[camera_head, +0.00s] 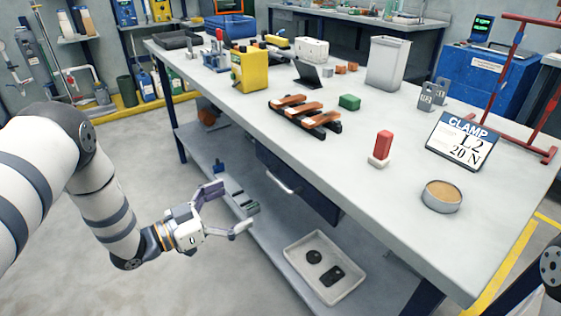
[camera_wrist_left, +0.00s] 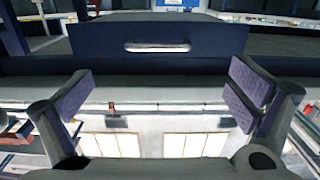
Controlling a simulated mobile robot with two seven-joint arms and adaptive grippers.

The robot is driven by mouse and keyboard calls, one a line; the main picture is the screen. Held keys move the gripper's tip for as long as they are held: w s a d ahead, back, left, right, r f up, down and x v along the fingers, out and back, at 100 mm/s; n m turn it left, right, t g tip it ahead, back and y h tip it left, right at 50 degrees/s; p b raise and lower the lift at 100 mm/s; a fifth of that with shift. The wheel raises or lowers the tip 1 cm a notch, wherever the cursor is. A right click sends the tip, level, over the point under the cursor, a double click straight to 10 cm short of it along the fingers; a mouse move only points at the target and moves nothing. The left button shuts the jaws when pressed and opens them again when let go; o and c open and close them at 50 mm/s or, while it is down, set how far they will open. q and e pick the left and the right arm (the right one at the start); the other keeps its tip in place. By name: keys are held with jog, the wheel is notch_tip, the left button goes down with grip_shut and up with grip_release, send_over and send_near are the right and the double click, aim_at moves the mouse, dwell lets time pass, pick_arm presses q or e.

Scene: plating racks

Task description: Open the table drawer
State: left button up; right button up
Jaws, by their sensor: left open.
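The table drawer (camera_head: 318,200) is a dark navy box under the front edge of the grey tabletop. It looks pushed in, its front beneath the table edge. Its pale bar handle (camera_head: 282,182) shows on the front. In the left wrist view the drawer front (camera_wrist_left: 210,38) and its handle (camera_wrist_left: 157,48) lie ahead, above the fingers. My left gripper (camera_head: 237,208) is open and empty, in front of the table and left of the handle, not touching it. Its two purple-padded fingers (camera_wrist_left: 162,94) are spread wide in the wrist view. My right gripper is out of view.
The table (camera_head: 400,215) carries a clamp sign (camera_head: 462,140), a round tin (camera_head: 442,196), a red block and copper-coloured parts on a black rack (camera_head: 305,116). A lower shelf holds a white tray (camera_head: 290,255) and small dark items. Open floor lies left of the table.

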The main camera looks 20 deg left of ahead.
aim_at(278, 179)
pick_arm(q)
jog(key=x, duration=0.8)
jog(key=b+x, duration=0.1)
jog(key=x, duration=0.3)
jog(key=shift+d+r, duration=0.1)
jog(key=shift+r, duration=0.25)
jog(key=shift+c, duration=0.6)
jog(key=c, duration=1.3)
